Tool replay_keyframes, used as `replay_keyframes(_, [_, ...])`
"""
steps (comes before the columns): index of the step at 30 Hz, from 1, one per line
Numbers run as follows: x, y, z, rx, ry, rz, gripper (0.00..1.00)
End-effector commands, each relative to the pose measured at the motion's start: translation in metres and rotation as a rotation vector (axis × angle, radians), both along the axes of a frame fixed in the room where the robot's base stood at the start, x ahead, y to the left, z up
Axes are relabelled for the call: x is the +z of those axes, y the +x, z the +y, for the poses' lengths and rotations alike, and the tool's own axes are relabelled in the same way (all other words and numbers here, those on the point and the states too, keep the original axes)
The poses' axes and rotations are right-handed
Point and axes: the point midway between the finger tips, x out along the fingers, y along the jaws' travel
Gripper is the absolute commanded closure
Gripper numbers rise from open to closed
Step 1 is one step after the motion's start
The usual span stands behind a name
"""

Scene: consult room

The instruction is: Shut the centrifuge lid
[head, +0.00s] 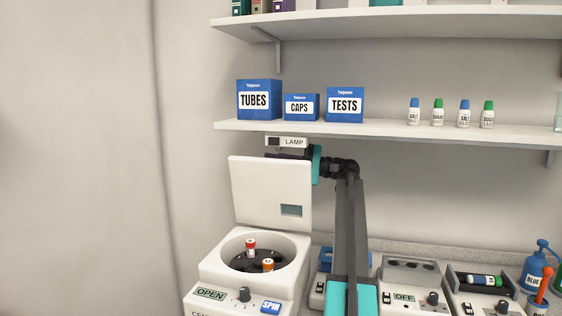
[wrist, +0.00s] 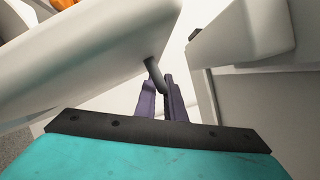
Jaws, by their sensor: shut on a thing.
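The white centrifuge (head: 207,270) stands at the lower middle of the head view, its display reading OPEN. Its lid (head: 262,190) stands up, nearly upright, over the back of the bowl. A red-capped tube (head: 250,247) and an orange-capped tube (head: 268,265) sit in the dark rotor. My gripper (head: 288,156) is at the lid's top edge, its purple fingers partly hidden behind the lid. In the wrist view, my gripper (wrist: 161,90) is shut on a dark peg-like handle (wrist: 154,72) that joins the pale lid (wrist: 90,65).
A wall shelf (head: 390,127) with blue boxes and small bottles runs just above my gripper. A LAMP switch (head: 287,142) is on the wall close above it. Other bench devices (head: 410,285) and a blue pump bottle (head: 537,268) stand to the right.

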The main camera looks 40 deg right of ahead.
Motion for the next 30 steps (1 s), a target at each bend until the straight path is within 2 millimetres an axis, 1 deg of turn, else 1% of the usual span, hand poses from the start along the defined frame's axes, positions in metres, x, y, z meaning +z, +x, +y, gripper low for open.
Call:
replay_keyframes(1, [-0.001,-0.003,0.006,-0.002,-0.017,-0.01,1.0])
replay_keyframes(6, [0.0,-0.006,0.017,0.0,-0.059,-0.033,1.0])
replay_keyframes(15, [0.0,-0.004,0.021,0.004,-0.065,-0.037,1.0])
replay_keyframes(16, [0.0,-0.004,0.021,0.005,-0.065,-0.038,0.89])
replay_keyframes(17, [0.0,-0.004,0.021,0.005,-0.065,-0.038,0.84])
replay_keyframes(26, [0.0,-0.004,0.022,0.007,-0.064,-0.038,0.83])
replay_keyframes(30, [0.0,-0.006,0.019,0.007,-0.064,-0.038,0.83])
